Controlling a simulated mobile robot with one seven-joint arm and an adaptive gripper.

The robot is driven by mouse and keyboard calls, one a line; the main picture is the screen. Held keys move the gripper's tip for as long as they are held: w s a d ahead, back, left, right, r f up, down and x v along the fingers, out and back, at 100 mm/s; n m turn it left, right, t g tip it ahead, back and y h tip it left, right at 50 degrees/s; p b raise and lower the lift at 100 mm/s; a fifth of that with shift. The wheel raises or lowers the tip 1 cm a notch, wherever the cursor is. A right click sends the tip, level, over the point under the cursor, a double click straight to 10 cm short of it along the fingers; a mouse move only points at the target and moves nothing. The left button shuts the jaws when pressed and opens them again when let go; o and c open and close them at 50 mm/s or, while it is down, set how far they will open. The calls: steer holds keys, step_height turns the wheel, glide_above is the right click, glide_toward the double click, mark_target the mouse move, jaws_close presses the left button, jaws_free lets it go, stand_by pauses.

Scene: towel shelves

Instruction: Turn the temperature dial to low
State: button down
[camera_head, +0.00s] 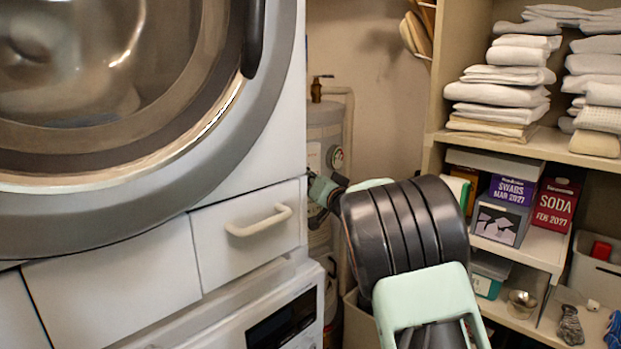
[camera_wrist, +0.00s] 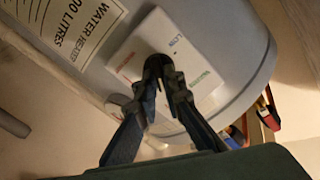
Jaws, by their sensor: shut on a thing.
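The water heater (camera_head: 323,118) is a pale cylinder standing behind the white machines; it fills much of the wrist view (camera_wrist: 235,30). A white control plate (camera_wrist: 150,40) on it carries small dark, red and green lettering, mostly too small to read. My gripper (camera_wrist: 165,68) is at this plate with its fingertips closed together on the dark temperature dial at the plate's middle. The fingers hide most of the dial, so its pointing direction cannot be told. In the head view my gripper (camera_head: 322,190) reaches the heater's front, partly hidden by my arm.
A white machine with a round door (camera_head: 225,150) and a drawer (camera_head: 250,232) stands close at left. At right, shelves (camera_head: 550,145) hold folded towels (camera_head: 505,85) and boxes (camera_head: 553,205). A small round gauge (camera_head: 336,158) sits on the heater. A pipe (camera_head: 348,125) runs beside it.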

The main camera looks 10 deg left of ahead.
steer(key=n+b, duration=0.4)
steer(key=n, duration=0.4)
steer(key=n+b, duration=0.5)
steer(key=n, duration=0.3)
steer(key=n+b, duration=0.4)
steer(key=n, duration=0.3)
steer(key=shift+s+a+f+n, duration=0.15)
steer(key=shift+a+f+n, duration=0.1)
steer(key=shift+n, duration=0.15)
stand_by(0.4)
steer(key=c, duration=2)
jaws_free()
steer(key=shift+c, duration=0.2)
steer(key=v, duration=1.2)
